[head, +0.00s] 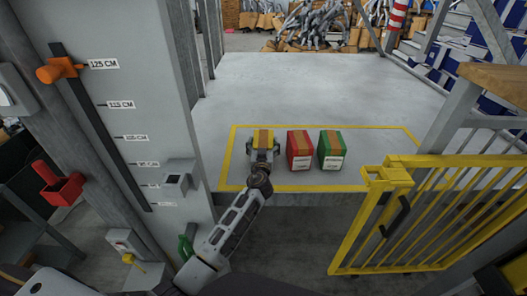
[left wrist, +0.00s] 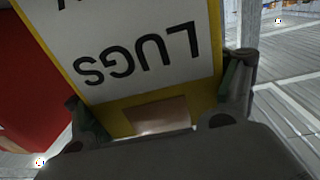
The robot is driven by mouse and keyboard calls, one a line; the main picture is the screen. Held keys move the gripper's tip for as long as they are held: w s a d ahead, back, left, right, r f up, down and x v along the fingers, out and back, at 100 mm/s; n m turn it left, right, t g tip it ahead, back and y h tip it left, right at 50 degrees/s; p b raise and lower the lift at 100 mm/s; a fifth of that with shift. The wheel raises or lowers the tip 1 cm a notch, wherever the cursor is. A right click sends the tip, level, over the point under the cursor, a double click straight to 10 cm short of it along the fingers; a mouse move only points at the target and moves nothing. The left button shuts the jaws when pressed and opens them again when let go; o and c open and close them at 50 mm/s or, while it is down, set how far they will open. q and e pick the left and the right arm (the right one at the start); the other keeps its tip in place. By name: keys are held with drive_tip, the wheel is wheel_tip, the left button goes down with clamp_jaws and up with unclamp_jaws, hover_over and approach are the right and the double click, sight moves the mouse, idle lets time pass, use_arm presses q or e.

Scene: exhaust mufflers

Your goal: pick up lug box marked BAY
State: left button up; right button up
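A yellow box (head: 263,137) with a brown top strip stands on the grey platform at the left of a row of three. In the left wrist view its white label (left wrist: 130,45) reads "LUGS" upside down; another line is cut off, so I cannot read a bay mark. My left gripper (head: 262,152) has its fingers on both sides of this box. In the left wrist view the fingers (left wrist: 160,100) lie close along its sides; I cannot tell whether they press on it. The box appears to rest on the platform. My right gripper is not in view.
A red box (head: 299,144) stands close to the right of the yellow one, then a green box (head: 331,145). A yellow line frames them. A yellow gate (head: 430,215) is at the right, a grey column with height marks (head: 120,105) at the left. The platform behind is clear.

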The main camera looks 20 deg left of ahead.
use_arm(q)
drive_tip(key=c, duration=0.5)
drive_tip(key=shift+c, duration=0.3)
drive_tip(key=shift+r, duration=0.2)
drive_tip(key=shift+w+r, duration=0.1)
drive_tip(key=shift+r, duration=0.45)
drive_tip(key=shift+c, duration=0.2)
wheel_tip(320, 180, up, 7)
drive_tip(key=shift+r+p, duration=0.1)
drive_tip(key=shift+p, duration=0.85)
drive_tip(key=shift+r, duration=0.75)
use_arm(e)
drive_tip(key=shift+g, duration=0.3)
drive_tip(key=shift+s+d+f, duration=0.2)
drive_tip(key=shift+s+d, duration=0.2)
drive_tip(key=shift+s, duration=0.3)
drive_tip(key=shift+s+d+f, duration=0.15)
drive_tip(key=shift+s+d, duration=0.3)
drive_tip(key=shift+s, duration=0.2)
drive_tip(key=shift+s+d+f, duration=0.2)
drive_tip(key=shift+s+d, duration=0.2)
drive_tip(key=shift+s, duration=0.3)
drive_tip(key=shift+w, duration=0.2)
